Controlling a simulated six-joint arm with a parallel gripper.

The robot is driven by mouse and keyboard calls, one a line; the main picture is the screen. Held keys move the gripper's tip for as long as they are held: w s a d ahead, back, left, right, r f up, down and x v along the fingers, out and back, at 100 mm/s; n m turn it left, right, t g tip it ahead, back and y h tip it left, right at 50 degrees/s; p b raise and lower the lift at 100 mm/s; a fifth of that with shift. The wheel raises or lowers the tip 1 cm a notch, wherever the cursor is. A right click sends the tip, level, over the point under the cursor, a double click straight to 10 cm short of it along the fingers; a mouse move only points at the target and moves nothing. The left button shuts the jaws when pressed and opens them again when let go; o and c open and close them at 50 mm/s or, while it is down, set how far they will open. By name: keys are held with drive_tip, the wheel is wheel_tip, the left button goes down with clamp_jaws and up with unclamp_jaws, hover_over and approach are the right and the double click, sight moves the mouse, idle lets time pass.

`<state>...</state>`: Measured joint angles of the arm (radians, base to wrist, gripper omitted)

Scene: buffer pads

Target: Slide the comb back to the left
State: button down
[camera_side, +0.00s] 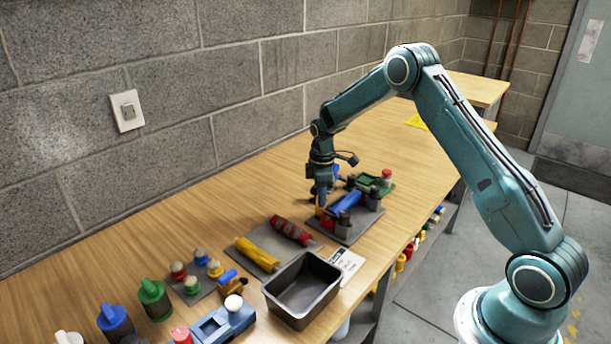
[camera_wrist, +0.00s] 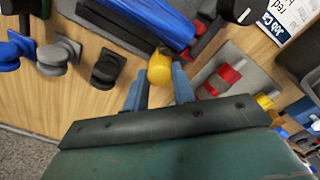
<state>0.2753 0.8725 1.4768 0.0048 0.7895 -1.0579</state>
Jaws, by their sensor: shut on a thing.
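My gripper (camera_wrist: 159,76) is shut on a small yellow knob (camera_wrist: 159,69), with one blue-grey finger on each side of it. In the side view my gripper (camera_side: 321,207) points down at the left edge of a dark pad (camera_side: 350,234), and a bit of yellow shows at its fingers. A long ribbed blue piece (camera_wrist: 158,22) lies just beyond the knob in the wrist view. It also shows on the dark pad in the side view (camera_side: 346,203). I cannot tell for sure which part is the comb, or how the knob joins the blue piece.
A grey pad with a red-grey roller (camera_side: 292,231) and yellow roller (camera_side: 257,254) lies to the left. A dark empty bin (camera_side: 302,291) and a printed card (camera_side: 346,263) are in front. A green fixture (camera_side: 371,182) stands behind. Bare wood lies along the wall.

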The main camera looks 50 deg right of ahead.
drive_tip(key=shift+a, duration=0.25)
drive_tip(key=c, duration=1.2)
unclamp_jaws()
drive_tip(key=shift+o, duration=0.3)
drive_tip(key=shift+r, duration=0.15)
wheel_tip(320, 180, up, 14)
drive_tip(key=shift+f, duration=0.2)
drive_tip(key=shift+r, duration=0.1)
